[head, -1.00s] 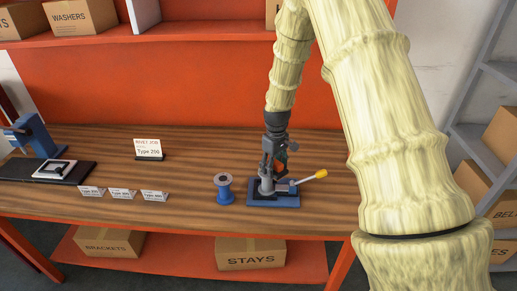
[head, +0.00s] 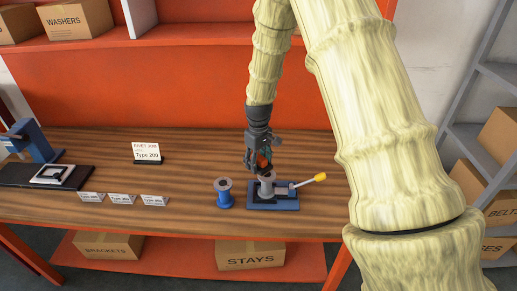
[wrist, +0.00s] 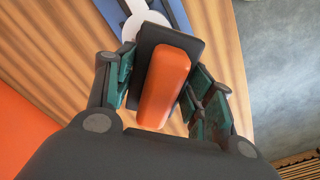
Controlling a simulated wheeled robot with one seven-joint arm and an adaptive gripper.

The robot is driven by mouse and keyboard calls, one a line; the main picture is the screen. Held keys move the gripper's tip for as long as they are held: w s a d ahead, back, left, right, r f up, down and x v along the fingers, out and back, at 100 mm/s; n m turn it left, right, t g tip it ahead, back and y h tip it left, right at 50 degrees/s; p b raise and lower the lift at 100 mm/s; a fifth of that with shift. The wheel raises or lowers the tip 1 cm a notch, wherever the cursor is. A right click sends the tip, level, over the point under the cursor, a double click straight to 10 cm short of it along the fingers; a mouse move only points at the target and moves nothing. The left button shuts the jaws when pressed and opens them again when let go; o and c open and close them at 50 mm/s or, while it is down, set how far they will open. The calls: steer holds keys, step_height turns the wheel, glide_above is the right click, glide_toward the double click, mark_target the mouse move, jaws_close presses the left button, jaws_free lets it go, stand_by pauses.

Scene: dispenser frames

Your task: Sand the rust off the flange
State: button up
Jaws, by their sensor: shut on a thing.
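My gripper (head: 262,163) is shut on a sanding block with an orange grip and a dark pad; the block (wrist: 165,88) fills the space between the green-padded fingers in the wrist view. A grey flange (head: 266,186) stands upright in a blue clamp fixture (head: 285,204) with a yellow-tipped lever (head: 318,178). The block is at the flange's top, seemingly just above or behind it; I cannot tell whether they touch. In the wrist view the block partly hides the pale flange (wrist: 128,28). Rust is too small to make out.
A blue spool-like part (head: 223,193) stands close left of the fixture. Several small label cards (head: 122,199) line the front edge. A Type sign (head: 147,152) stands behind them. A blue press (head: 35,142) and a dark mat (head: 20,177) are at the left.

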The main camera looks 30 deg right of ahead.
steer(key=shift+w+a+r+p, duration=0.15)
steer(key=shift+r+p, duration=0.1)
steer(key=shift+r, duration=0.2)
steer(key=shift+w+d+r+p, duration=0.1)
steer(key=shift+r+p, duration=0.1)
steer(key=shift+r, duration=0.2)
steer(key=shift+s+r+p, duration=0.15)
steer(key=shift+r+p, duration=0.55)
steer(key=shift+r, duration=0.5)
steer(key=shift+f, duration=0.1)
